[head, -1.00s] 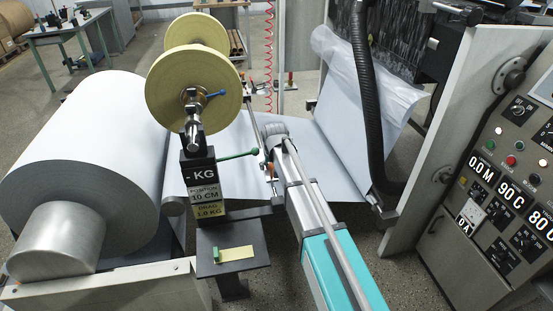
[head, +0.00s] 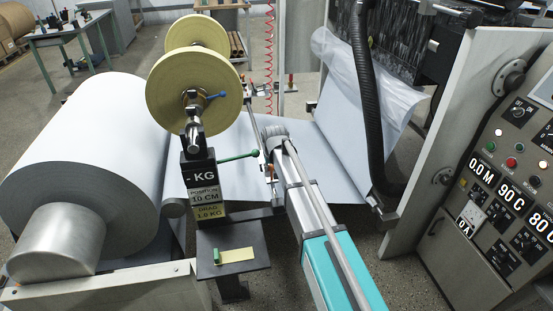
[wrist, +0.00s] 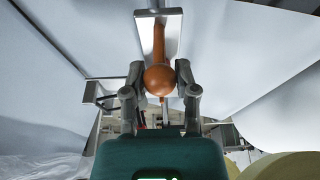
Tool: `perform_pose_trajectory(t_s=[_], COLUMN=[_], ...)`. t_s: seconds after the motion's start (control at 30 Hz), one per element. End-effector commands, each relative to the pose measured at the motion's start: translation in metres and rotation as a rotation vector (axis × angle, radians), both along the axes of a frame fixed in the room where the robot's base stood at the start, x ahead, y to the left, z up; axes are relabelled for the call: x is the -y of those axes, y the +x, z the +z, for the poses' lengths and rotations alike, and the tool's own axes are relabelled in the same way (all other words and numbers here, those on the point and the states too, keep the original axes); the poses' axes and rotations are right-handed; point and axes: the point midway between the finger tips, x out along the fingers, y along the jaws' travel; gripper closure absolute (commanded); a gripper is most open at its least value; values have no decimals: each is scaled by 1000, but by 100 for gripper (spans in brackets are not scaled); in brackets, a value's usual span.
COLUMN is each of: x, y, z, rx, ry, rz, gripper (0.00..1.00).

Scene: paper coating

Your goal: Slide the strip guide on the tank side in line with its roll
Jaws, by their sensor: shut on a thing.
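In the wrist view, my gripper (wrist: 160,72) is shut on the round orange knob (wrist: 158,80) of the strip guide. The knob's orange stem runs up over a pale metal plate (wrist: 146,32), one finger on each side. In the head view my gripper (head: 270,168) is beside the slim metal rail (head: 252,118), partly hidden by my wrist. Two yellow strip rolls, a near one (head: 170,80) and a far one (head: 215,32), sit on one shaft above the stand. I cannot tell how exactly the guide lines up with either roll.
A display post (head: 200,172) reads position 10 CM and drag 1.0 KG. A green-knobbed lever (head: 240,156) sticks out close to my wrist. A large white paper roll (head: 85,150) is at left, with its web (head: 315,150) passing behind. A control panel (head: 510,190) stands at right.

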Motion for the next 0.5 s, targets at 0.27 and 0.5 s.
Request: perform_pose_trajectory(t_s=[0.27,0.5], x=[-1,-2], y=[7,12], z=[0,0], rx=[0,1], ry=[-2,-2], rz=[-2,-2], gripper=[100,100])
